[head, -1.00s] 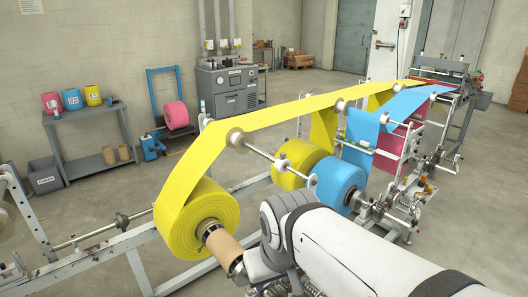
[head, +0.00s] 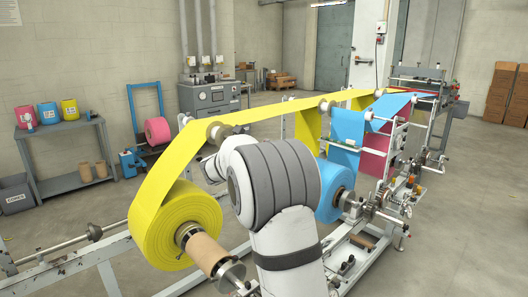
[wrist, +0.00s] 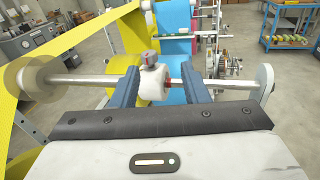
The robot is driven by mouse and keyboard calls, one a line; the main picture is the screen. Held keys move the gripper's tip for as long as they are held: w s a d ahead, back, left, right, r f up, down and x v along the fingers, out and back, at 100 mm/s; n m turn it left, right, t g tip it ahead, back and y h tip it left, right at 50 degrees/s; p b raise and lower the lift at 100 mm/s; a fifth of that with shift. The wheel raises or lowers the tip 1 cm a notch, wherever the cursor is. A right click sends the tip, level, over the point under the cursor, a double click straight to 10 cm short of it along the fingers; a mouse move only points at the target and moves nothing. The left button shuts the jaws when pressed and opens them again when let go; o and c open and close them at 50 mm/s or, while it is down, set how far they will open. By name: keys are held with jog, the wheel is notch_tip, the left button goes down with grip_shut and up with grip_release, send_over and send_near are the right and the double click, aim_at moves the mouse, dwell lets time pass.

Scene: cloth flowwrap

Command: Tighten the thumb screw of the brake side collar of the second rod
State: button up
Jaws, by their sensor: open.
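In the wrist view a pale steel rod (wrist: 82,80) runs across, from a grey roller (wrist: 38,78) at left to a round pale disc (wrist: 265,82) at right. A white collar (wrist: 154,90) sits on the rod, with a grey thumb screw (wrist: 149,60) on top and a red mark near it. My gripper (wrist: 160,72) is open, its two blue-grey fingers apart on either side of the collar, the left one closer to it. Whether either touches it I cannot tell. In the head view my arm hides the gripper, the collar and most of this rod.
A yellow web roll (head: 178,225) stands at left on the frame (head: 70,265), its web rising over a roller (head: 217,131). A blue roll (head: 335,190) is right of my arm. A blue workbench (wrist: 288,28) stands behind at right. Open floor (head: 465,240) lies at right.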

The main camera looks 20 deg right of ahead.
jog(key=shift+n+t, duration=0.4)
jog(key=shift+n, duration=0.2)
jog(key=x, duration=0.5)
jog(key=w+p+x, duration=0.1)
jog(key=x, duration=0.2)
jog(key=shift+w+a, duration=0.15)
grip_shut()
